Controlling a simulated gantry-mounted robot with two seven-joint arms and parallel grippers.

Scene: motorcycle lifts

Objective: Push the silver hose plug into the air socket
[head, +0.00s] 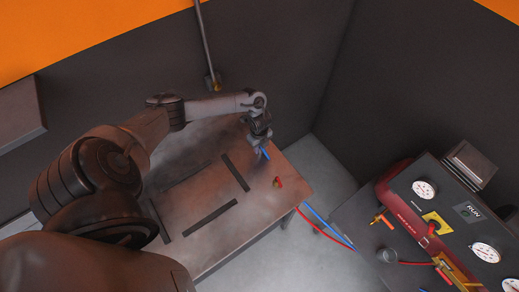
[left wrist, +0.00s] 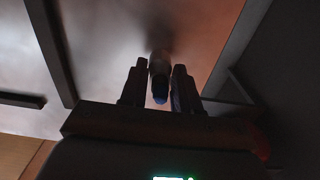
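The left gripper (head: 258,143) is over the back right part of the table, pointing down. In the left wrist view its fingers (left wrist: 159,92) stand close on both sides of the silver hose plug (left wrist: 158,66), which looks grey and has a blue end (left wrist: 160,97) between them. In the head view a short blue piece (head: 265,153) shows just below the gripper; the silver part is hidden there. A pipe on the back wall ends in a brass-coloured fitting (head: 216,86); I cannot tell whether it is the air socket. The right gripper is not in view.
The brown table (head: 295,180) carries dark strips (head: 210,217) and a small red object (head: 278,182) near its right edge. Red and blue hoses (head: 325,222) cross the floor. A red machine with gauges (head: 425,190) stands at the right.

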